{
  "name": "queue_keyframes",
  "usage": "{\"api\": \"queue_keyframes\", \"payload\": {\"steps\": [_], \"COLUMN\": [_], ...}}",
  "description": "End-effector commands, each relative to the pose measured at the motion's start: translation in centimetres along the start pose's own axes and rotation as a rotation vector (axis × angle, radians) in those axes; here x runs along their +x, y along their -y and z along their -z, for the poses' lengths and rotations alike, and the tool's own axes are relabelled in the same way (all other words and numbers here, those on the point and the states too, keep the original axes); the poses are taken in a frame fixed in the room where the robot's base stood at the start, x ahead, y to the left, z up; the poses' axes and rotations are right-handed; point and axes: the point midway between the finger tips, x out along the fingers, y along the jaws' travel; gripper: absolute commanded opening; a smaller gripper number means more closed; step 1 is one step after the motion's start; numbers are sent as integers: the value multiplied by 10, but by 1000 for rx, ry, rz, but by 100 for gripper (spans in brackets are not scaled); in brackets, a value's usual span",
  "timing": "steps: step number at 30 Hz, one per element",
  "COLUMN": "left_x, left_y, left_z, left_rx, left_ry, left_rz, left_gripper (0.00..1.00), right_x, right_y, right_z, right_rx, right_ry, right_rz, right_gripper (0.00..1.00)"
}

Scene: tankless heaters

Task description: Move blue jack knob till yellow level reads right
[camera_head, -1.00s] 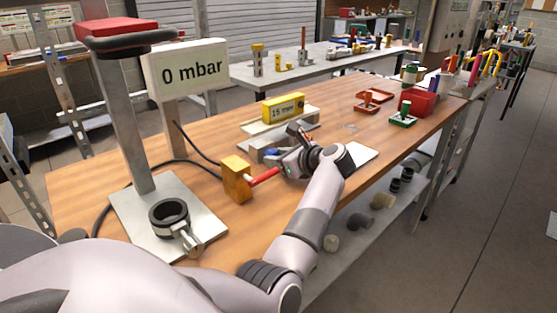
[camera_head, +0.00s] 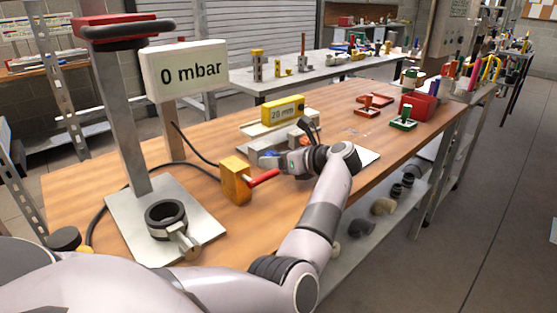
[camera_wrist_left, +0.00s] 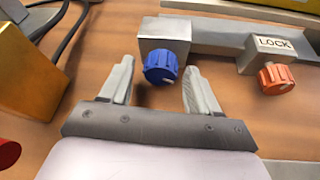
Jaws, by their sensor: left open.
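The blue knob (camera_wrist_left: 161,68) sits on the end of a grey metal block in the left wrist view. My left gripper (camera_wrist_left: 159,75) is open, with one finger on each side of the knob; I see gaps between the fingers and the knob. In the head view, my left gripper (camera_head: 288,161) is at the near side of the jack, and the knob is hard to make out there. The yellow level (camera_head: 283,109) rests on top of the jack, and its display appears to read 20 mm, with the rest too small to read. My right gripper is not in view.
An orange knob (camera_wrist_left: 277,78) is on a block marked LOCK (camera_wrist_left: 274,46), right of the blue knob. A brass block (camera_head: 236,181) with a red handle (camera_head: 264,178) stands left of my gripper. A white 0 mbar sign (camera_head: 186,70) stands behind it.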

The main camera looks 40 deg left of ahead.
Motion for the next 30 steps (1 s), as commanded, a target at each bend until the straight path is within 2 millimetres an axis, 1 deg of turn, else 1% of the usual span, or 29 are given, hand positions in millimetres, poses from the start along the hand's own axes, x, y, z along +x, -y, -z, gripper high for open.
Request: {"api": "queue_keyframes", "payload": {"steps": [2,5,12,16,21,30], "left_x": [-2,-12,-51,-66,-72,-71], "left_y": [0,1,1,0,0,0], "left_z": [0,1,1,1,0,0], "left_rx": [0,-1,-1,0,0,0], "left_ry": [0,0,-1,-1,0,0], "left_rz": [2,2,4,1,-1,0], "left_gripper": [62,62,62,62,62,62], "right_x": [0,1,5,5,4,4], "right_y": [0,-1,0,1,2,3], "right_z": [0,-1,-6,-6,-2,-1], "right_rx": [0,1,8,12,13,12], "right_ry": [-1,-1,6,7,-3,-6], "right_rz": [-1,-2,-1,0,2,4], "right_gripper": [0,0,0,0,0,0]}}
